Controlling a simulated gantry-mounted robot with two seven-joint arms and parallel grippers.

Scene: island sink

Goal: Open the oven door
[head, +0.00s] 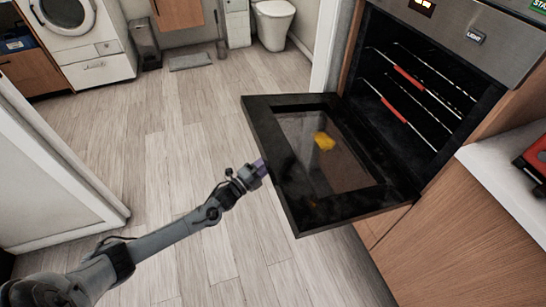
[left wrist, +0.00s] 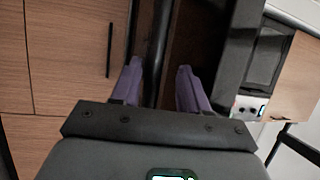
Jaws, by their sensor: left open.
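The black oven door (head: 257,120) is folded down and stands open, sloping out from the oven (head: 403,90). Its glass pane (head: 345,170) faces up. My left gripper (head: 261,168) is at the door's outer edge. In the left wrist view its two purple fingers (left wrist: 160,75) are apart. A long dark bar, which looks like the door handle (left wrist: 159,45), runs between them, with no clear grip on it. The outer face of the door is hidden in the head view. My right gripper is in neither view.
Red-fronted racks (head: 409,78) sit inside the oven. A wooden cabinet with a white counter (head: 505,165) stands at the right. A white wall end (head: 50,165) is at the left. The wooden floor (head: 165,120) left of the door is clear. A washing machine (head: 75,45) stands far back.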

